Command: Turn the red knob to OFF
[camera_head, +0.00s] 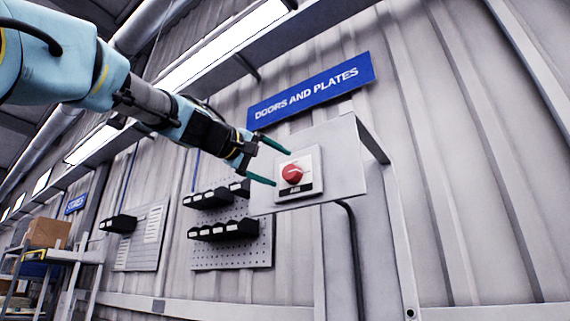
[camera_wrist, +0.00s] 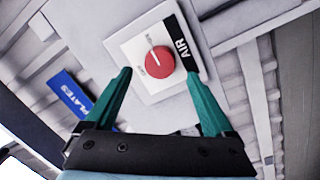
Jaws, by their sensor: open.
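The red knob (camera_head: 292,173) is round, with a pale pointer line, on a white plate (camera_head: 311,158) fixed to a grey panel (camera_head: 340,150). In the wrist view the knob (camera_wrist: 160,60) shows whole, with a black AIR label (camera_wrist: 184,50) beside it. Small lettering on the plate is too small to read surely; the pointer aims toward one of the marks. My gripper (camera_head: 268,164) has green fingers spread wide, just left of the knob. In the wrist view its fingertips (camera_wrist: 158,72) lie on either side of the knob, apart from it, with nothing between them in grip.
A blue DOORS AND PLATES sign (camera_head: 312,92) hangs above the panel. A pegboard (camera_head: 232,250) with black bins is on the wall to the left. A dark cable (camera_head: 352,235) runs down below the panel. Shelving with a cardboard box (camera_head: 47,233) stands far left.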

